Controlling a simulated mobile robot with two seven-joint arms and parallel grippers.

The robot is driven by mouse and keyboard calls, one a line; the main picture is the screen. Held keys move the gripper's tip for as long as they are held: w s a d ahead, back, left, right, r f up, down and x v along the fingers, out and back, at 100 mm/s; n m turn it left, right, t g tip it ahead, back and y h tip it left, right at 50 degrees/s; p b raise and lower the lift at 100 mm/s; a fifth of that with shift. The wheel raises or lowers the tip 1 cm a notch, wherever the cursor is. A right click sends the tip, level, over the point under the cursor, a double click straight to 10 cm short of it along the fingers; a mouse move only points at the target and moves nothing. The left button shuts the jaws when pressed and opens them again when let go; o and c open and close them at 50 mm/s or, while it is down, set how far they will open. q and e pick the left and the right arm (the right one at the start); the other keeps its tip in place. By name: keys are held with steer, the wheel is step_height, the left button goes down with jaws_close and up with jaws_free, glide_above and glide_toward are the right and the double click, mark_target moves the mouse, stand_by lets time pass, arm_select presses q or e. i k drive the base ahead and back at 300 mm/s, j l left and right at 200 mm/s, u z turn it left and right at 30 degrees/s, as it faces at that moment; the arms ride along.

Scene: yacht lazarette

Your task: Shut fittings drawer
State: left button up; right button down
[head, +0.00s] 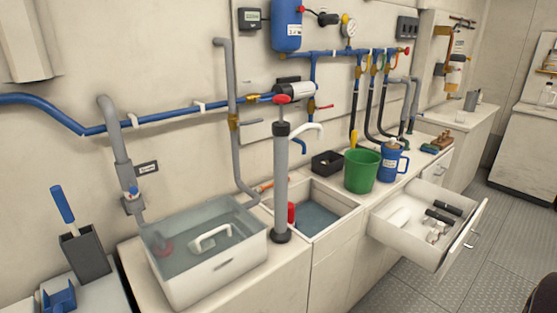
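The fittings drawer (413,255) is pulled out from the white counter at the right of the head view. Its front panel (464,239) with a metal handle (472,240) faces the right. Several white and dark fittings (440,216) lie inside it. Neither of my grippers shows in the head view, so I cannot see whether they are open or shut.
On the counter (330,262) stand a clear-lidded bin (205,270), a grey hand pump (281,190), a sink (318,215), a green bucket (361,172) and a blue jug (391,160). Grey textured floor (485,250) lies clear beyond the drawer.

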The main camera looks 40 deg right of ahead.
mark_target(418, 195)
steer(key=z, duration=2.55)
steer(key=i+l, duration=0.15)
steer(key=i, duration=0.3)
steer(key=i+l+u, duration=0.1)
steer(key=i, duration=0.35)
steer(key=i+l, duration=0.3)
steer(key=i, duration=0.15)
